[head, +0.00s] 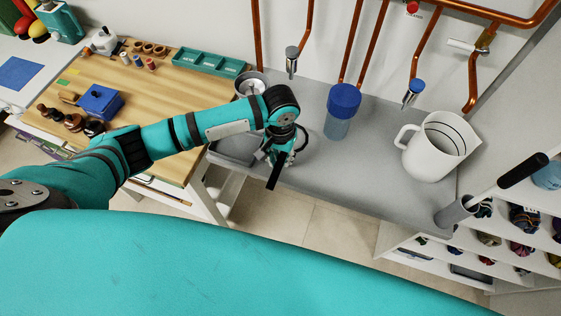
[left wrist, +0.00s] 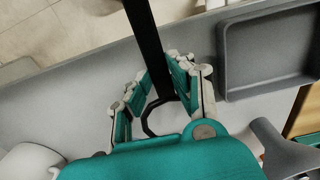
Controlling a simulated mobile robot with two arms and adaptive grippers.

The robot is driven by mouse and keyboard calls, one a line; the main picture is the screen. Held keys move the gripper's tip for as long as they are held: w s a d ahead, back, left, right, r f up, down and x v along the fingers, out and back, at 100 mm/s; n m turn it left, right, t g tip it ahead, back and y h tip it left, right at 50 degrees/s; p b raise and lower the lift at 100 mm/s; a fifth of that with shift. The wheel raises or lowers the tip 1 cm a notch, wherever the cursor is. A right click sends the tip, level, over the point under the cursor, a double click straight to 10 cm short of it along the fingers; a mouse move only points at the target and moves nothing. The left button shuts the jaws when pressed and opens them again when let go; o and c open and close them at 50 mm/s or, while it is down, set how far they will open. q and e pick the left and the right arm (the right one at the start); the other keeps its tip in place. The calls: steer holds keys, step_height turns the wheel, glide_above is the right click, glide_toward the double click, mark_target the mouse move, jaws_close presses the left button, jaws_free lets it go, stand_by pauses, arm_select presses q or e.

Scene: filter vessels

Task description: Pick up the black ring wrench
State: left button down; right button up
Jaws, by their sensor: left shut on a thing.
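The black ring wrench (head: 273,175) is in my left gripper (head: 284,152), at the front part of the grey counter. In the left wrist view, the fingers of the left gripper (left wrist: 159,88) are closed in around the wrench (left wrist: 148,38). Its open ring end lies between the fingers near the palm, and its straight dark handle points away from the palm, past the counter's front edge. Whether the wrench touches the counter is not clear. My right gripper is not in view.
A grey tray (head: 236,150) lies just left of the gripper. A blue-capped vessel (head: 342,100) and a white jug (head: 425,153) stand to the right on the grey counter (head: 315,175). Copper pipes with taps hang behind. A wooden bench (head: 165,110) with small items is left.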

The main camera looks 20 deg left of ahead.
arm_select(q)
steer(key=s+a+r+b, duration=0.1)
steer(key=s+a, duration=0.3)
steer(key=s, duration=1.1)
steer(key=shift+s+r+b, duration=0.25)
steer(key=shift+r+b, duration=0.15)
steer(key=shift+b, duration=0.45)
